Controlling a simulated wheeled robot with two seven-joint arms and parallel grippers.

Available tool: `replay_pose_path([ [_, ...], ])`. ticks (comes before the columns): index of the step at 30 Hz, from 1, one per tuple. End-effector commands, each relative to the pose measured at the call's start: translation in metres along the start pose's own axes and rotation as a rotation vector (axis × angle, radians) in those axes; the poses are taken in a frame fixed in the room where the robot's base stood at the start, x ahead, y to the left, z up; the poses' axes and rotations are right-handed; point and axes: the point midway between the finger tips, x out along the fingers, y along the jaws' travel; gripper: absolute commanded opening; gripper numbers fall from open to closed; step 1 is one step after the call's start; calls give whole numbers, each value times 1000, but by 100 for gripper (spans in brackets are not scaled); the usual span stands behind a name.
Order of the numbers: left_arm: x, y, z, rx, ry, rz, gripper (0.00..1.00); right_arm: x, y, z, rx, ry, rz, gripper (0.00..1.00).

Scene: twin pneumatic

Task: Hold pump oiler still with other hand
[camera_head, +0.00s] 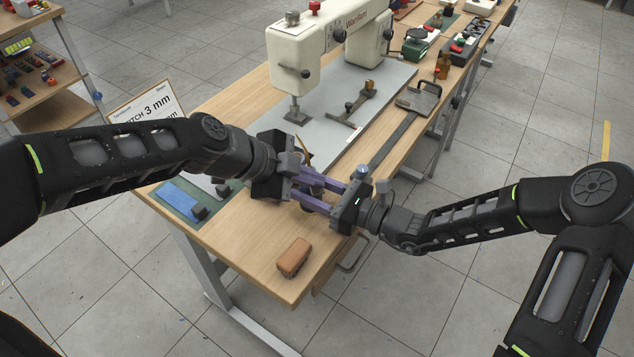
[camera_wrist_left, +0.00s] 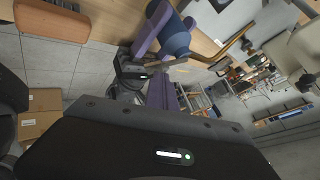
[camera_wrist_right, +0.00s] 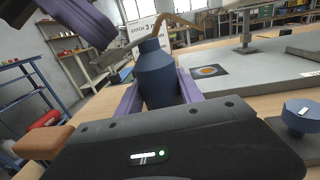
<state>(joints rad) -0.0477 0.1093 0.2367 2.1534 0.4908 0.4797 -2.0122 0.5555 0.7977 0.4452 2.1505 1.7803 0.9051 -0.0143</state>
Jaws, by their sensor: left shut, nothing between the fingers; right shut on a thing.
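The pump oiler (camera_wrist_right: 157,78) is dark blue with a thin brass spout. It stands between the purple fingers of my right gripper (camera_wrist_right: 158,100), which is shut on its body. The left wrist view also shows the oiler (camera_wrist_left: 176,40) in those fingers, with the spout pointing right. In the head view the oiler is mostly hidden by the grippers. My left gripper (camera_head: 322,182) is shut and empty. Its purple fingers lie close beside the oiler, and I cannot tell if they touch it.
A brown block (camera_head: 293,257) lies near the table's front edge. A white sewing machine (camera_head: 300,70) stands behind the grippers. Bare wood (camera_head: 240,235) lies in front.

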Motion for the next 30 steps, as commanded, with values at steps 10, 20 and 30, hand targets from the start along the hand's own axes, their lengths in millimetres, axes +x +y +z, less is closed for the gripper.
replay_pose_path([
  [10,4,3,3,-1,-1,3,0,0,0,0,0,-1,0,0],
  [20,6,6,4,-1,-1,4,0,0,0,0,0,-1,0,0],
  [30,6,5,4,-1,-1,4,0,0,0,0,1,-1,0,0],
])
